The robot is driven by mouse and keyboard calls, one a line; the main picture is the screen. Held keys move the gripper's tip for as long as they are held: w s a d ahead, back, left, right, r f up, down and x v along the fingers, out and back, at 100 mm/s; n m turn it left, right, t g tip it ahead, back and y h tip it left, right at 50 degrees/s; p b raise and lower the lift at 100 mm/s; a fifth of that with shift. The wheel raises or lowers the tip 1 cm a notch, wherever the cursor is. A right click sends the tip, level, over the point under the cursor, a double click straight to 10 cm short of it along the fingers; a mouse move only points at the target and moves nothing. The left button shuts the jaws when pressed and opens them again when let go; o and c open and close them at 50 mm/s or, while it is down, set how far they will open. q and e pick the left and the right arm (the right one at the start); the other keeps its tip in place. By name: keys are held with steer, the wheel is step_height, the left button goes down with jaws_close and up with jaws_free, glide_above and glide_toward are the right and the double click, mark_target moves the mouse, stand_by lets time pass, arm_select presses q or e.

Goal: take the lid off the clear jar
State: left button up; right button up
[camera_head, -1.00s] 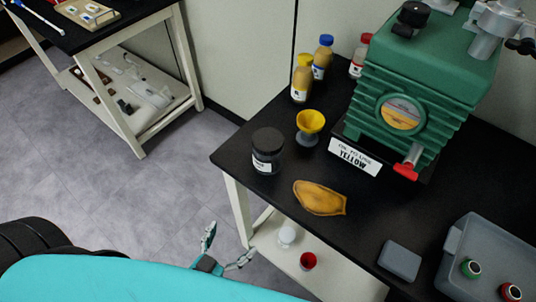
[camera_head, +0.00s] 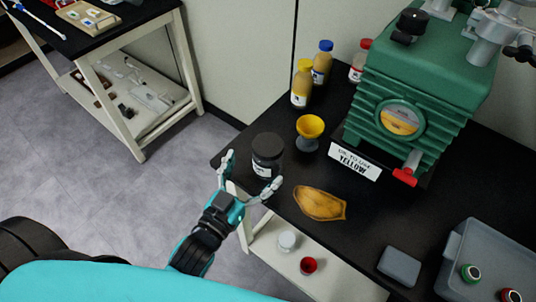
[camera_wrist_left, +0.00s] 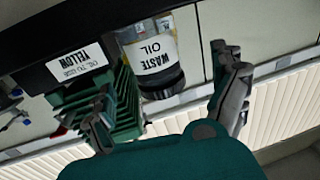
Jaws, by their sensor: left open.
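The clear jar (camera_head: 265,169) stands upright at the near left corner of the black table, with a black lid (camera_head: 267,145) on top. In the left wrist view the picture is upside down; the jar (camera_wrist_left: 150,50) shows a "WASTE OIL" label, and its dark lid (camera_wrist_left: 165,84) is at its lower end. My left gripper (camera_head: 250,174) is open and empty. Its two fingers are spread on the near side of the jar, one toward each side. In the wrist view the jar lies between the fingers; I see no clear contact. My right gripper is not in view.
A yellow cup (camera_head: 310,126) stands close right of the jar. A brown boat-shaped dish (camera_head: 320,204) lies in front. The green machine (camera_head: 425,80) with its "YELLOW" sign (camera_head: 354,161), bottles (camera_head: 302,85) and a grey bin (camera_head: 490,262) occupy the rest of the table.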

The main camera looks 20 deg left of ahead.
mark_target(268, 154)
arm_select(q)
steer(key=shift+w+d+p, duration=0.1)
steer(key=shift+w+d, duration=0.2)
steer(key=shift+w, duration=0.65)
steer(key=shift+w+d+p, duration=0.15)
steer(key=shift+w+d, duration=0.2)
steer(key=shift+w, duration=0.65)
steer(key=shift+w+d+p, duration=0.1)
steer(key=shift+w+d, duration=0.2)
steer(key=shift+w, duration=0.65)
steer(key=shift+c, duration=0.4)
steer(key=c, duration=1.2)
